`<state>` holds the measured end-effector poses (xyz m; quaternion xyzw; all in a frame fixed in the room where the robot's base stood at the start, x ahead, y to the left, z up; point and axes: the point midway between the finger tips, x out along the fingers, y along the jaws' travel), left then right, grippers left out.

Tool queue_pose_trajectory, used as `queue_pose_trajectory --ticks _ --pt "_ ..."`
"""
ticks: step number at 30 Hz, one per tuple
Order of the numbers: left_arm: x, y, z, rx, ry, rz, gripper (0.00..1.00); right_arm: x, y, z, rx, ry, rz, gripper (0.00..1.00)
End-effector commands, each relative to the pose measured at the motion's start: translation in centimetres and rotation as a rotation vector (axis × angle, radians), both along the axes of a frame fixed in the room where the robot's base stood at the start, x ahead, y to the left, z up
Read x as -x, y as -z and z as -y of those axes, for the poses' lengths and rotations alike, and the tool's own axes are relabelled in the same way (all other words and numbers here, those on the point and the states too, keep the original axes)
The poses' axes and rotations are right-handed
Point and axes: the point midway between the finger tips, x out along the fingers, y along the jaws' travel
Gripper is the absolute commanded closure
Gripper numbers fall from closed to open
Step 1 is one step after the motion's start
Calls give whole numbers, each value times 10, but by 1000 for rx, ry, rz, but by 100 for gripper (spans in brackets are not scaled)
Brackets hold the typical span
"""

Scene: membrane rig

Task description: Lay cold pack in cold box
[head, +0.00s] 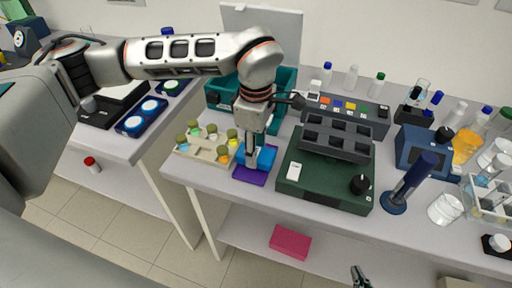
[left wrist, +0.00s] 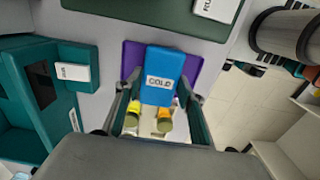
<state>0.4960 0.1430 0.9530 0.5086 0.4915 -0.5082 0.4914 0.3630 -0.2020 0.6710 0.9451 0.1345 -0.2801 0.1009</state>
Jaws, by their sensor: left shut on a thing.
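The blue cold pack (head: 266,158), labelled COLD in the left wrist view (left wrist: 166,66), is over a purple mat (head: 248,178) at the table's front edge. The mat shows around it in the left wrist view (left wrist: 132,56). My left gripper (head: 252,160) points down and is shut on the pack. I cannot tell whether the pack touches the mat. The teal cold box (head: 219,94) stands behind, partly hidden by my left arm; its labelled side shows in the left wrist view (left wrist: 88,56). My right gripper (head: 360,277) shows only slightly at the bottom edge; its jaws are unclear.
A beige rack (head: 196,153) with several capped vials stands left of the left gripper. A dark green device (head: 325,186) stands close on the right. A blue stand (head: 394,205) is further right. A pink box (head: 290,241) lies on the lower shelf.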

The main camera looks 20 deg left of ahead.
Motion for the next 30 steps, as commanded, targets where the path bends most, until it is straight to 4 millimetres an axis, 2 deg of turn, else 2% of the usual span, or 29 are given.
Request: queue_pose_trajectory --ticks 1,2,3,13,17,20,30 --pt "0 2 0 0 0 1 87 0 2 0 0 0 0 100" --pt "0 1 0 0 0 0 54 0 1 0 0 0 0 100" --pt "0 1 0 0 0 0 45 0 1 0 0 0 0 100" --pt "0 0 0 0 0 1 45 0 0 0 0 0 0 100" --pt "-1 -8 0 2 -1 2 45 0 -4 0 0 -1 1 100" --pt "-2 -22 0 1 0 5 45 0 -1 0 0 0 1 100" --pt "-1 -91 0 0 0 6 45 1 5 0 0 0 -3 100"
